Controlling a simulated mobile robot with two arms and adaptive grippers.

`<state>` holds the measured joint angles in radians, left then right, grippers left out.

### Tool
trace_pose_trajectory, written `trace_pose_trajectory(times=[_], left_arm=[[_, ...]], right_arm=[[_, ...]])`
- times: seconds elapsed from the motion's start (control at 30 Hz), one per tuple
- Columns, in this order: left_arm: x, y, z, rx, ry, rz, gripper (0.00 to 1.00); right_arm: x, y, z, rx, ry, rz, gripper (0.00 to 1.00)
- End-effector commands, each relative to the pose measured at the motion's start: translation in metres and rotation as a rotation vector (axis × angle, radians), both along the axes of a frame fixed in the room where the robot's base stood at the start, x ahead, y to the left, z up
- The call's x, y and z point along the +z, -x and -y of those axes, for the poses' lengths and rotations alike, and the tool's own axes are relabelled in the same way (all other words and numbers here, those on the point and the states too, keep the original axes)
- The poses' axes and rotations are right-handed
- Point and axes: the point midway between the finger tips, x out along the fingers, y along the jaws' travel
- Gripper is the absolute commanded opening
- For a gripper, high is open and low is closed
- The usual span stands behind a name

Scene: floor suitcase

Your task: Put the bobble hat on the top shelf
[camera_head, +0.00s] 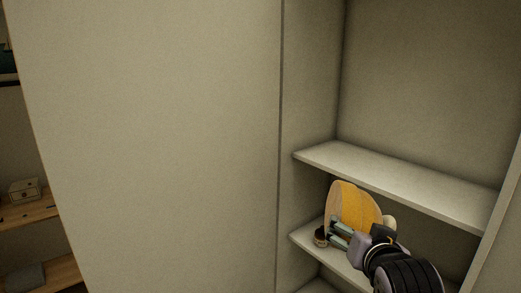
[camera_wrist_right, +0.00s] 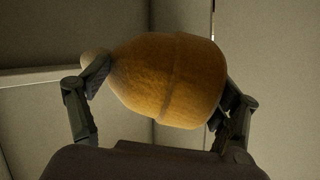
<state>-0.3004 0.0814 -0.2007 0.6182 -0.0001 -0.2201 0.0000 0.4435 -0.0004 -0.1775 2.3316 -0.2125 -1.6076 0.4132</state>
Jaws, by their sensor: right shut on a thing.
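The bobble hat (camera_head: 352,205) is yellow-orange with a paler bobble (camera_head: 389,221). It is in my right gripper (camera_head: 345,236), in front of the cabinet, at a height between the upper shelf and the one below. In the right wrist view the hat (camera_wrist_right: 172,80) lies between the two fingers of the right gripper (camera_wrist_right: 165,90), with its bobble (camera_wrist_right: 94,59) at the left finger. The top shelf (camera_head: 405,183) is the upper board in the head view; its visible surface is bare. My left gripper is not in view.
A large pale panel (camera_head: 160,140) fills the left and middle. Another shelf unit with a small drawer box (camera_head: 24,189) stands at the far left. Space above the upper shelf is open.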

Motion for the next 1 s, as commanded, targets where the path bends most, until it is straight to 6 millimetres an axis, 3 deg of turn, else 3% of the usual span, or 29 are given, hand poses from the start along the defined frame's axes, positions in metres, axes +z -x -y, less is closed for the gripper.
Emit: trace_pose_trajectory(times=[0.2,0.5,1.0], left_arm=[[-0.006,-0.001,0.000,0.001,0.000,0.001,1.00],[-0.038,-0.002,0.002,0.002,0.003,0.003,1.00],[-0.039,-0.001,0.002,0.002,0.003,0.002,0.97]], right_arm=[[-0.016,0.043,-0.010,0.107,0.000,0.000,0.44],[-0.047,0.040,-0.010,0.102,-0.001,0.002,0.44],[-0.048,0.039,-0.010,0.100,-0.003,0.002,0.44]])
